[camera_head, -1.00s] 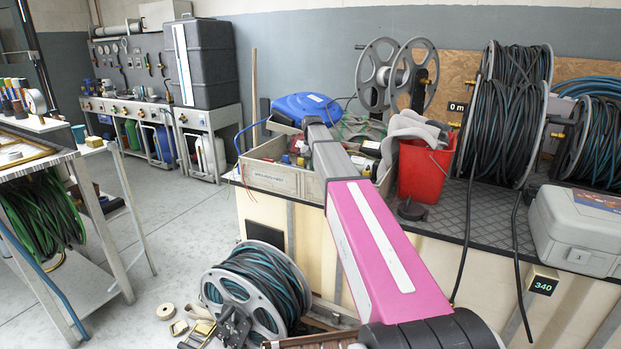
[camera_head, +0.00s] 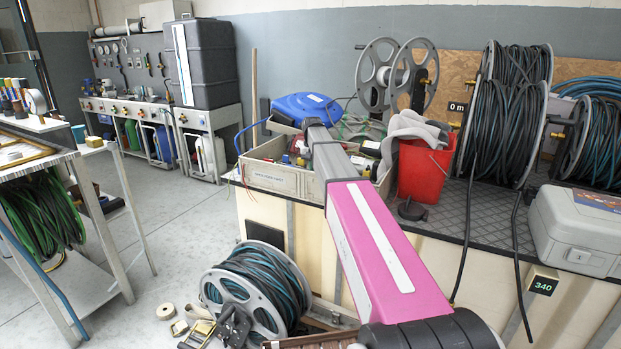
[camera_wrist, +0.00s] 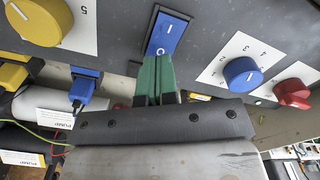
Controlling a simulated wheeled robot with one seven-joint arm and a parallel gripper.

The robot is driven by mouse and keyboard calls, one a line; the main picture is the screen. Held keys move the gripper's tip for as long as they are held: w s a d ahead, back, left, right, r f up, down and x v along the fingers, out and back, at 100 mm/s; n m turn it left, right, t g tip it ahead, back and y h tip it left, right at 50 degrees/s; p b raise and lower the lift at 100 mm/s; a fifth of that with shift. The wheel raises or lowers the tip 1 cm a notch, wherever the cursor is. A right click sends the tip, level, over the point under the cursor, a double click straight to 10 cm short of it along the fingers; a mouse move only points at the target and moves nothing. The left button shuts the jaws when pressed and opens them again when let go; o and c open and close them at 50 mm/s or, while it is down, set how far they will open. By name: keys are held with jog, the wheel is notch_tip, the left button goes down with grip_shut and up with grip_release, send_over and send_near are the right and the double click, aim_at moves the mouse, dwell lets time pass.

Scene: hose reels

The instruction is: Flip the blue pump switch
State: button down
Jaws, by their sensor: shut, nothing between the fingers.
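The blue pump switch (camera_wrist: 166,36) is a blue rocker with a white I and O on a grey panel, in the wrist view. My gripper (camera_wrist: 155,62) has green fingers, shut together with nothing between them. The fingertips are just below the switch in the picture and overlap its lower end, by the O. I cannot tell whether they touch it. I cannot make out the switch or my gripper in the head view.
In the wrist view, a yellow knob (camera_wrist: 40,18) is left of the switch, with a blue plug (camera_wrist: 82,92) below. A blue knob (camera_wrist: 241,73) and a red knob (camera_wrist: 291,94) are right. In the head view, a red bucket (camera_head: 422,173) stands on the counter.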

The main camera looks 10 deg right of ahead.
jog(key=shift+f, duration=0.95)
dwell(0.5)
jog(key=shift+r, duration=3.5)
